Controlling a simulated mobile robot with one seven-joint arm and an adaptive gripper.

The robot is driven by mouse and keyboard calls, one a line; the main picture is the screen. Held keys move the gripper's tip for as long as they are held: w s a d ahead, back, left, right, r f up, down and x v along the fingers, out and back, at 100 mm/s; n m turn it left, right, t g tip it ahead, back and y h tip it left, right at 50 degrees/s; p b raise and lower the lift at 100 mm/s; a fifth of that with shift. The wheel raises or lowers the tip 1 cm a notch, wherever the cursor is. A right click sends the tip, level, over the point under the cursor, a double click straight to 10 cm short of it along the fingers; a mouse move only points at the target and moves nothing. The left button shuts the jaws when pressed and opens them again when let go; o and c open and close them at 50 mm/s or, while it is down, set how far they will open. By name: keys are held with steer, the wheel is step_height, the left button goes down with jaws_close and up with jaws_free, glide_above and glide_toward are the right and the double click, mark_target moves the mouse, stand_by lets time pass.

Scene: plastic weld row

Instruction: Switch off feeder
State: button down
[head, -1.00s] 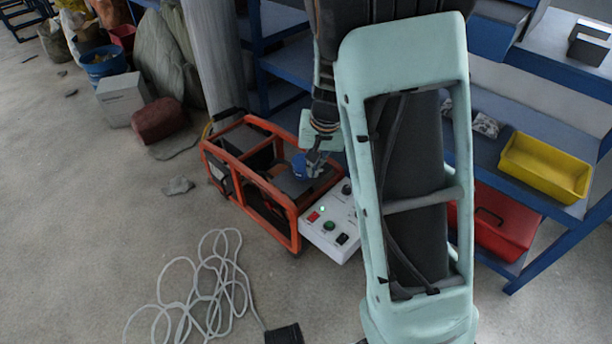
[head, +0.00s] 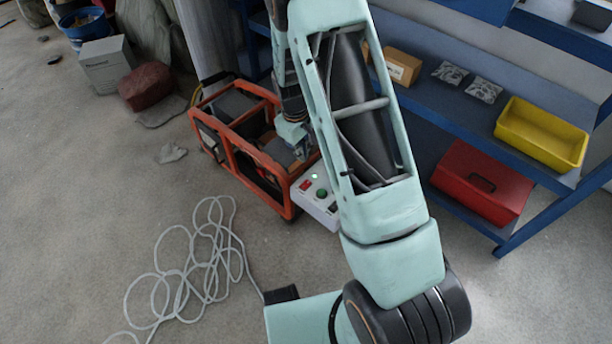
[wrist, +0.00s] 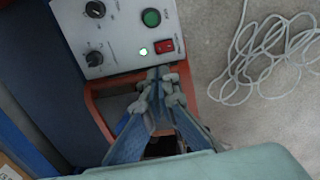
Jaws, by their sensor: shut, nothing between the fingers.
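The feeder is an orange-framed machine (head: 238,160) on the floor, with a white control panel (head: 330,215) at its near right end. The panel fills the top of the wrist view (wrist: 122,38). It carries a red rocker switch (wrist: 164,46), a lit green lamp (wrist: 143,51), a green round button (wrist: 151,17) and two black knobs (wrist: 94,58). My gripper (wrist: 155,82) is shut and empty, its tips just below the red switch in the wrist view. I cannot tell whether they touch the panel. In the head view my arm hides part of the panel.
A coiled white cable (head: 190,265) lies on the floor left of my arm. A blue shelf on the right holds a yellow bin (head: 540,135) and a red case (head: 480,185).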

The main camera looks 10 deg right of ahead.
steer(key=b, duration=0.4)
glide_toward(304, 185)
steer(key=f, duration=0.1)
steer(key=d+f, duration=0.1)
steer(key=f, duration=0.1)
steer(key=w+f, duration=0.1)
steer(key=f, duration=0.1)
steer(key=shift+d+f, duration=0.1)
steer(key=shift+d, duration=0.3)
steer(key=shift+w+f, duration=0.1)
steer(key=shift+f, duration=0.6)
steer(key=shift+w+d+f+b, duration=0.1)
steer(key=shift+d+f+b, duration=0.1)
steer(key=shift+f+b, duration=0.2)
steer(key=shift+a, duration=0.15)
steer(key=shift+s+a+r, duration=0.15)
steer(key=shift+s+a, duration=0.35)
steer(key=shift+a, duration=0.05)
